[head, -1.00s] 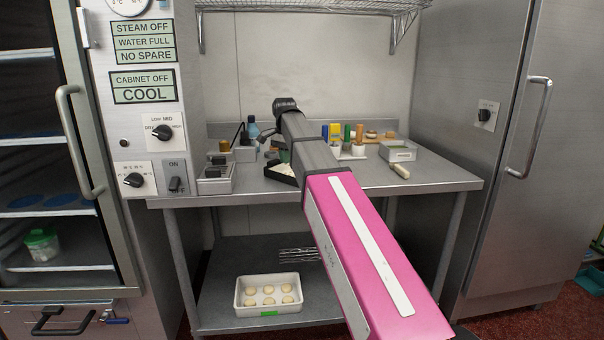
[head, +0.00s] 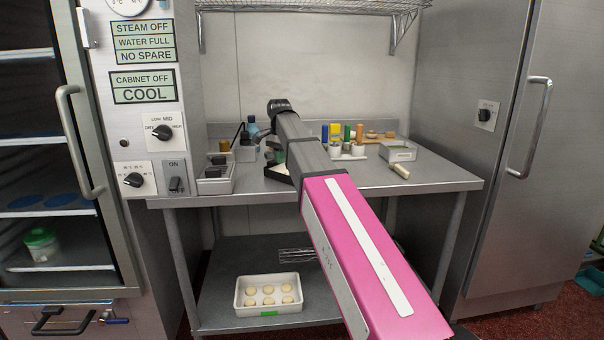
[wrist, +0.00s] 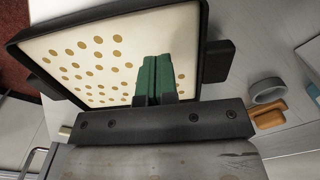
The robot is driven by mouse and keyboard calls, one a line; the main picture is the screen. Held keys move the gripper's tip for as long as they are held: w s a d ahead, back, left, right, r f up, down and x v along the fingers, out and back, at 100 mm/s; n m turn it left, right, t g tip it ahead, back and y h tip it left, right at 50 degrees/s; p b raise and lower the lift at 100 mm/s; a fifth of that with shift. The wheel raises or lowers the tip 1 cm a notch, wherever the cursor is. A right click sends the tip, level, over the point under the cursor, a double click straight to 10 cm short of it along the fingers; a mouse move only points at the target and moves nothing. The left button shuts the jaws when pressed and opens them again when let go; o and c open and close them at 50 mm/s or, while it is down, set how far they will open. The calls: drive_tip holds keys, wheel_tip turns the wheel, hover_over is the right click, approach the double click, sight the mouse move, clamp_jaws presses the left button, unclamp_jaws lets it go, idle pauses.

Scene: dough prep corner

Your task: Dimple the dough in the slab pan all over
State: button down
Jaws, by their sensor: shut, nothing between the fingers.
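The slab pan (wrist: 204,45) is dark with raised walls and fills the upper part of the wrist view. Its cream dough (wrist: 160,28) carries rows of brown round dimples across the left and middle. A dimple also shows just right of the fingers; the dough at the upper right is smooth. My gripper (wrist: 155,90) has green fingers, shut together and empty, over the dough right of the main rows. Contact with the dough cannot be told. In the head view my arm hides most of the pan (head: 277,174).
On the steel table (head: 430,178), several coloured-top containers (head: 336,135) stand behind my arm, with a grey bin (head: 398,152) at right. A grey ring (wrist: 267,90) and a wooden-coloured piece (wrist: 268,116) lie beside the pan. A tray of dough rounds (head: 268,309) sits on the lower shelf.

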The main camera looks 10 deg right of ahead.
drive_tip(key=shift+f, duration=1.2)
idle(0.3)
drive_tip(key=shift+r, duration=1.5)
drive_tip(key=shift+r, duration=0.1)
drive_tip(key=shift+r, duration=1.9)
